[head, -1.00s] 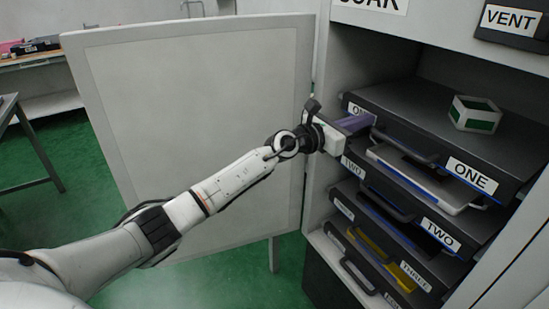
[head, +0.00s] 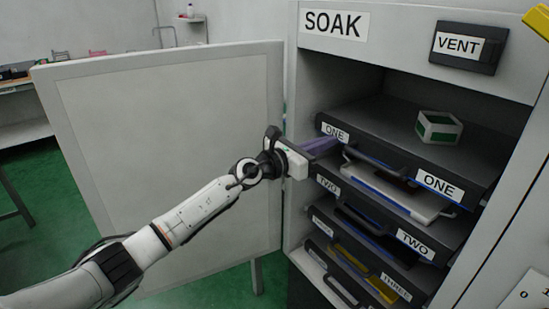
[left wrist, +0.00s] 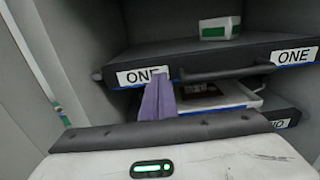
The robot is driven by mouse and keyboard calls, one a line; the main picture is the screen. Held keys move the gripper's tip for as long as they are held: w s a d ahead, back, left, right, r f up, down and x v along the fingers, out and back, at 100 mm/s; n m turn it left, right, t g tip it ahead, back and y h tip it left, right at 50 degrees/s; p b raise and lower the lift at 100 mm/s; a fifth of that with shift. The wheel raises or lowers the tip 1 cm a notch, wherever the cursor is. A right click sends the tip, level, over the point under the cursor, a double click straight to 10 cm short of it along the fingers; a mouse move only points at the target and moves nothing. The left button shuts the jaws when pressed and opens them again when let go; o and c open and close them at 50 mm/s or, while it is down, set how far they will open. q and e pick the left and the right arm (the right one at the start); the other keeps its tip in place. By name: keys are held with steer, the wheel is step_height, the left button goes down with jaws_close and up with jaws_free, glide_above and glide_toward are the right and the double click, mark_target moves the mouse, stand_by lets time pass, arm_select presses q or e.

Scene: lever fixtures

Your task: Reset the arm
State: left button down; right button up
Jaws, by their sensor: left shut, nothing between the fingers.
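My left arm comes in from the left. Its left gripper (head: 326,144) has purple fingers, shut together and empty, close in front of the left ONE label on the top drawer (head: 385,160). I cannot tell whether they touch it. My right gripper is not in view.
Drawers TWO (head: 415,243) and THREE (head: 396,286) lie below inside the SOAK cabinet (head: 430,85). A white and green box (head: 438,127) sits on drawer ONE. A pale tray (head: 400,196) shows beneath it. The open cabinet door (head: 160,150) stands behind my arm.

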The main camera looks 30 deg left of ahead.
arm_select(q)
steer(key=p+v, duration=0.1)
steer(key=v, duration=0.9)
steer(key=s+d+f+n+g+y, duration=0.1)
steer(key=s+d+f+n+y, duration=0.15)
steer(key=s+f+n, duration=0.75)
steer(key=s+d+f+n+y, duration=0.25)
steer(key=s+f+n, duration=0.35)
steer(key=f+n, duration=0.85)
steer(key=s+d+f+n+g, duration=0.1)
steer(key=s+f+n+g, duration=0.2)
steer(key=s+f+n, duration=0.3)
steer(key=s+d+f+n+g, duration=0.2)
steer(key=s+f+n, duration=0.4)
steer(key=s, duration=0.8)
steer(key=n+g, duration=0.1)
steer(key=n, duration=0.2)
steer(key=shift+s+g+y, duration=0.15)
steer(key=shift+g+y, duration=0.15)
steer(key=shift+y, duration=0.1)
